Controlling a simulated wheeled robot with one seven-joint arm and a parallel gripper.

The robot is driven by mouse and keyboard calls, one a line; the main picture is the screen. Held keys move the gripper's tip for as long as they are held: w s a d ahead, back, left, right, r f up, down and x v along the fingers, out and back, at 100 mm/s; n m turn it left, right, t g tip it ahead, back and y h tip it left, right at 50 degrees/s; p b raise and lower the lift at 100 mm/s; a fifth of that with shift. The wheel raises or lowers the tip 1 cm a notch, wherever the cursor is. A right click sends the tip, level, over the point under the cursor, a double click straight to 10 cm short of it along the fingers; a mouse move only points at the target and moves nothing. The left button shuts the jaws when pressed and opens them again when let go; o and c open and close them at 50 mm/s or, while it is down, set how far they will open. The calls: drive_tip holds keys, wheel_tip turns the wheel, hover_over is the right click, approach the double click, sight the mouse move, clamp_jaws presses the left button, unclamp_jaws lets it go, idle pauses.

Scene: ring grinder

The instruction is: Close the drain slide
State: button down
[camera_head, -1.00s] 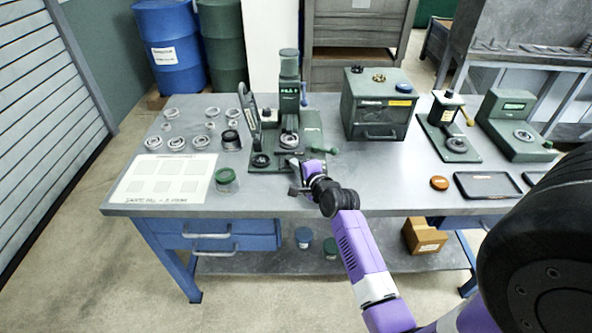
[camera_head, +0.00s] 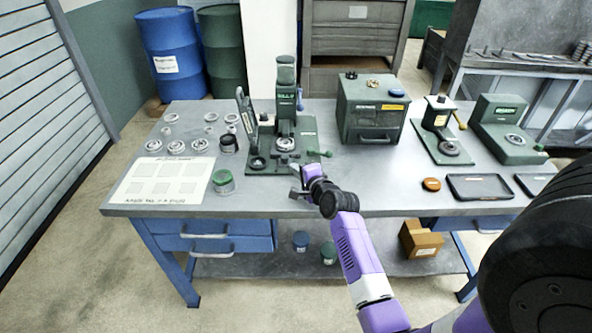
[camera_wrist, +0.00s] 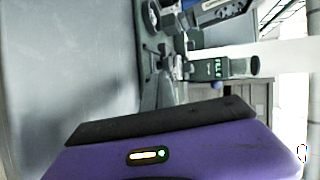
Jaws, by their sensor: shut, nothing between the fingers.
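The green ring grinder (camera_head: 285,105) stands on the bench, with a tall column, a ring at its middle and a green base plate (camera_head: 306,130). A thin rod with a green knob (camera_head: 326,154) sticks out at the base's right side. I cannot tell for certain which part is the drain slide. My gripper (camera_head: 297,186) is shut and empty, just in front of the base plate's front edge. The grinder (camera_wrist: 213,68) also shows sideways in the wrist view, beyond my grey fingers (camera_wrist: 163,88). Whether they touch the base is unclear.
A green box with a drawer (camera_head: 371,108) stands right of the grinder. Several rings and a white sheet (camera_head: 165,181) lie left. A green-topped jar (camera_head: 223,181) stands near the sheet. An orange disc (camera_head: 431,184) and dark tray (camera_head: 479,187) lie right. Bench front between gripper and disc is clear.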

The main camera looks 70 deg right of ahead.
drive_tip(key=shift+v, duration=0.75)
drive_tip(key=b+v, duration=0.1)
drive_tip(key=v, duration=0.7)
drive_tip(key=shift+s+a, duration=0.2)
drive_tip(key=shift+s, duration=0.05)
drive_tip(key=shift+s+a+r, duration=0.1)
drive_tip(key=shift+s+a, duration=0.05)
